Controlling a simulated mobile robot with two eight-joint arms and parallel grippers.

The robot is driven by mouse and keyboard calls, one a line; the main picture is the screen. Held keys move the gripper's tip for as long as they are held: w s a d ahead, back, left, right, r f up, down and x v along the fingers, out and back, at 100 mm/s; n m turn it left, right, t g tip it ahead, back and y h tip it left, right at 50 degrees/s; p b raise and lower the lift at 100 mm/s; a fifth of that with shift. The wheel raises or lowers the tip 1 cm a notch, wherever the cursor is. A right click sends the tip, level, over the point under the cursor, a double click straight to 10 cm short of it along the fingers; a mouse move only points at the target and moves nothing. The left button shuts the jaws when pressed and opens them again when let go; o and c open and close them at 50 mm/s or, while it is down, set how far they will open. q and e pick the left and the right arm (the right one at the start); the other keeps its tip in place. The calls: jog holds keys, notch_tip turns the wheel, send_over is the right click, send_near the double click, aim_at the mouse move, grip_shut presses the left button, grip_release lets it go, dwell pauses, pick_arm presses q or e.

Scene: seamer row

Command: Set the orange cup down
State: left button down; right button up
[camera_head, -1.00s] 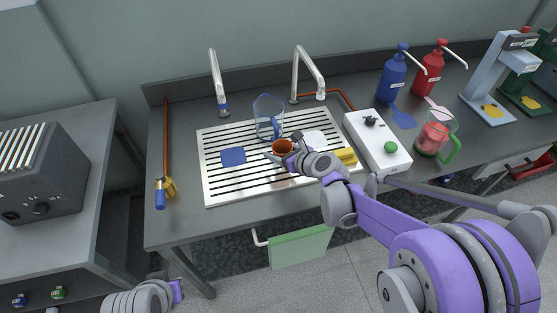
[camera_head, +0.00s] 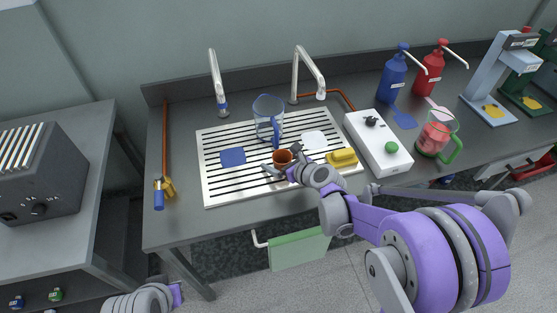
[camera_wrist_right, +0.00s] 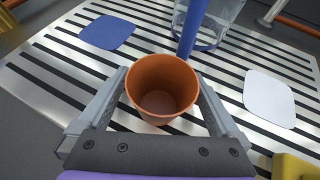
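The orange cup (camera_head: 282,158) is upright over the slatted metal drain board (camera_head: 212,192), near its middle. My right gripper (camera_head: 283,166) has its fingers on both sides of the cup. In the right wrist view the cup (camera_wrist_right: 162,88) sits between the two fingers, which appear to touch its walls; its inside looks empty. Its base is hidden, so I cannot tell whether it touches the board. Of my left arm only the wrist part shows at the bottom edge of the head view; its fingers cannot be made out.
A clear jug with a blue handle (camera_head: 268,118) stands just behind the cup. A blue square (camera_head: 233,157) lies left, a white one (camera_head: 314,140) right, and a yellow block (camera_head: 342,157) further right. A white box with knobs (camera_head: 378,145) borders the board. The board's front left is clear.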

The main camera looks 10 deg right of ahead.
jog(key=shift+s+d+r, duration=0.1)
jog(key=shift+s+r, duration=0.1)
jog(key=shift+r, duration=0.15)
jog(key=p+v, duration=0.1)
jog(key=v, duration=1)
jog(key=shift+s, duration=0.1)
jog(key=shift+s+n, duration=0.3)
jog(key=s+f+n+g+h, duration=0.2)
jog(key=s+n, duration=0.8)
jog(key=n, duration=0.5)
jog(key=s+f+n+g+h, duration=0.1)
jog(key=s+n+g+h, duration=0.2)
jog(key=s+n, duration=0.7)
jog(key=shift+s+a+f+n+g, duration=0.3)
jog(key=shift+n+g, duration=0.3)
jog(key=shift+n, duration=2.1)
